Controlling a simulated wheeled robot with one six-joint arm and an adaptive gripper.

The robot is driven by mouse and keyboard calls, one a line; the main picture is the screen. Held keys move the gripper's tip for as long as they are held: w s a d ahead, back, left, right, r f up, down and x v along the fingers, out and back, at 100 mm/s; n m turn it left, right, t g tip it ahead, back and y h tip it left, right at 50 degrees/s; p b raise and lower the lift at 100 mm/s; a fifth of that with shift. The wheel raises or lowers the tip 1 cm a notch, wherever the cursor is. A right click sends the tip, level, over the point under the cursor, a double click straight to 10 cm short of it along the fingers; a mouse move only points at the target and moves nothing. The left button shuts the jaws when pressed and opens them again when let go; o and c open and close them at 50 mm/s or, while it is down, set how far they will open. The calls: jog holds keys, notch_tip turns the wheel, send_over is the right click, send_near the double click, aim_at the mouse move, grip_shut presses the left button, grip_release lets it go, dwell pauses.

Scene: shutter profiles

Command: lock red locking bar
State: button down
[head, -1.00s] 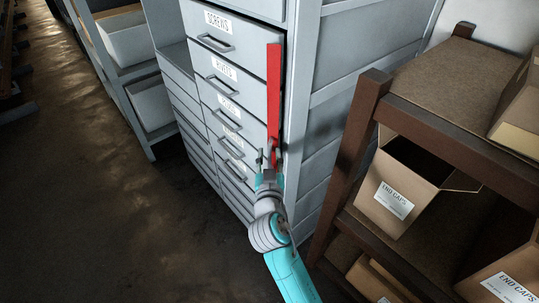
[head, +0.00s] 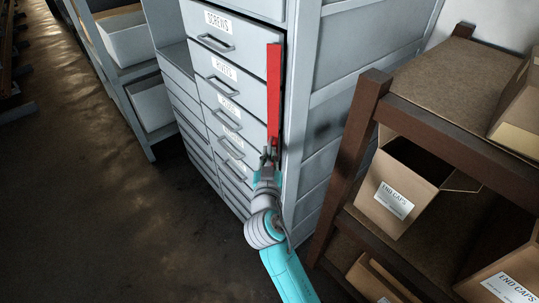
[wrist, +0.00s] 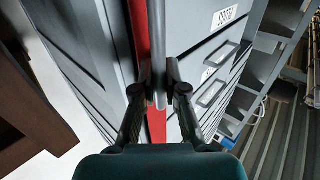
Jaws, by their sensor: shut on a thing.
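The red locking bar (head: 273,95) stands upright along the right edge of the grey drawer cabinet's front (head: 225,110), beside the labelled drawers. Its lower end is hidden behind my gripper (head: 268,156) in the head view. In the wrist view, my gripper (wrist: 160,93) has its two fingertips closed around a slim grey upright rod (wrist: 158,45), which seems to be the bar's handle. The red bar (wrist: 140,35) shows just behind and left of this rod, and again below the fingertips. I cannot tell whether the bar sits flush against the drawers.
A brown shelf rack (head: 361,125) with cardboard END CAPS boxes (head: 397,195) stands close at the right of my arm. A grey shelf with pale bins (head: 124,40) is at the left. The dark floor (head: 70,190) at the left is clear.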

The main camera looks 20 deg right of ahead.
jog(key=shift+w+a+m+g+h, duration=0.1)
jog(key=shift+w+m+g+h, duration=0.35)
jog(key=shift+m+g+h, duration=0.9)
jog(key=shift+w+a+m+g+h, duration=0.15)
jog(key=shift+w+m+g+h, duration=0.3)
jog(key=shift+m+g+h, duration=0.9)
jog(key=shift+w+a+m+g+h, duration=0.1)
jog(key=shift+w+m+g+h, duration=0.35)
jog(key=shift+m+g+h, duration=0.9)
jog(key=shift+n+t+h, duration=0.25)
jog(key=shift+t+h, duration=0.1)
jog(key=shift+h, duration=0.1)
jog(key=c, duration=1.2)
grip_release()
jog(key=v, duration=1.2)
